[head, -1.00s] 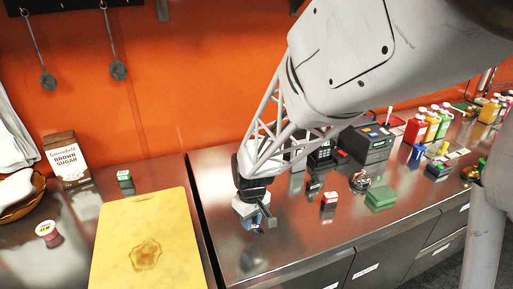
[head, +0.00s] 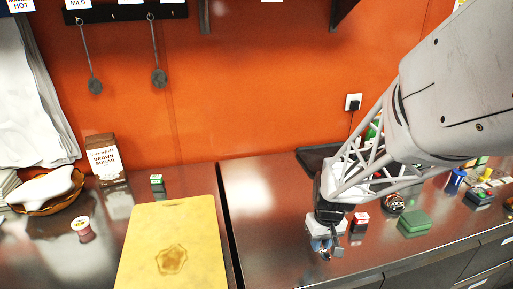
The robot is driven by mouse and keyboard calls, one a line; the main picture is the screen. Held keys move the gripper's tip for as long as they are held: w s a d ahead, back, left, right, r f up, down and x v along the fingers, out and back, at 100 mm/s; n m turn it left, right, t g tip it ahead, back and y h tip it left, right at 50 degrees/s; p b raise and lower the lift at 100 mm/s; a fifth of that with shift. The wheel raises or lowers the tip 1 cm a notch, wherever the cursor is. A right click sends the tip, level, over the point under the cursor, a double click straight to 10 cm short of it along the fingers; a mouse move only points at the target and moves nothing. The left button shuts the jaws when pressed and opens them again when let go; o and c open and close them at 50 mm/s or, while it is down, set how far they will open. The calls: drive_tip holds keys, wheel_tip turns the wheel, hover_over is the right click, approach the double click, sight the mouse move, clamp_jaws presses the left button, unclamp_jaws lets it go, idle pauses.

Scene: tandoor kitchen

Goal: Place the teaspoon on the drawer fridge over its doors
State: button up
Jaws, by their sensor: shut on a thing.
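My gripper (head: 328,246) points down above the steel top of the drawer fridge (head: 275,245), near its front edge and right of the seam. It is shut. A small shiny bit (head: 325,255) shows at the fingertips and looks like part of the teaspoon. The rest of the teaspoon is hidden or too small to make out. I cannot tell whether it touches the top. The fridge's dark fronts (head: 480,262) show below the top at the lower right.
A small red-and-white box (head: 360,219), a round tin (head: 394,202) and a green box (head: 414,222) stand right of my gripper. A yellow board (head: 170,235) lies on the left counter. The steel top left of my gripper is clear.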

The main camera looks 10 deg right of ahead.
idle(0.4)
drive_tip(key=w+d, duration=0.1)
drive_tip(key=w, duration=0.4)
drive_tip(key=w+d+f, duration=0.1)
drive_tip(key=w+d, duration=0.1)
drive_tip(key=w, duration=0.3)
drive_tip(key=w+d, duration=0.1)
drive_tip(key=w, duration=0.4)
drive_tip(key=shift+w+d+f, duration=0.2)
drive_tip(key=shift+f, duration=0.05)
drive_tip(key=shift+f, duration=0.1)
drive_tip(key=shift+f, duration=1.65)
drive_tip(key=shift+f, duration=0.1)
drive_tip(key=o, duration=0.9)
